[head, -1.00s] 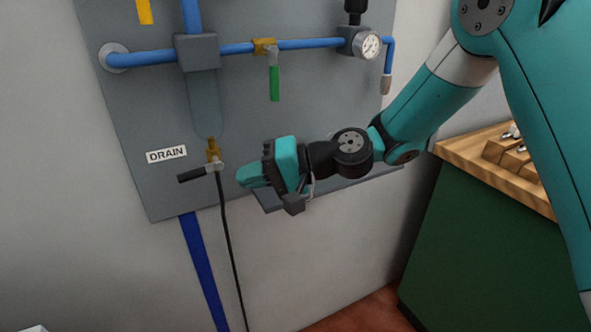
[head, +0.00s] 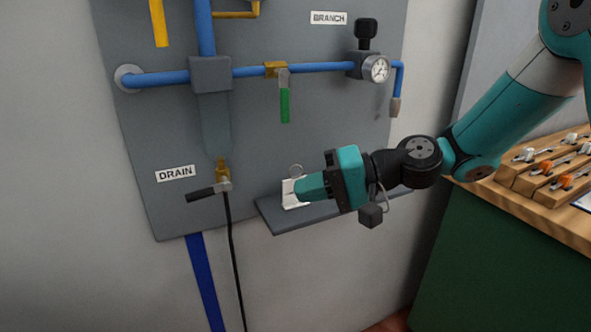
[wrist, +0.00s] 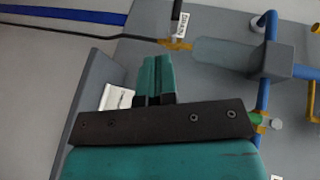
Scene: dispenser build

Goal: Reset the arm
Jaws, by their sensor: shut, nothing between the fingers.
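My gripper (head: 311,187) is teal with a dark mount and points left in the head view, in front of the small grey shelf on the panel. Its fingers are closed together with nothing between them. The closed fingers also show in the wrist view (wrist: 156,78). My forearm runs from the gripper to the upper right. A white tag with a ring (head: 293,196) is behind the fingertips at the shelf, partly hidden by them. I cannot tell whether the fingers touch it.
The grey panel (head: 330,110) carries blue pipes, a green-handled valve (head: 285,105), a gauge (head: 376,68) and a black-handled drain valve (head: 208,192). The shelf (head: 290,218) juts out below. A green bench with a wooden top (head: 560,220) stands right. Space left of the gripper is open.

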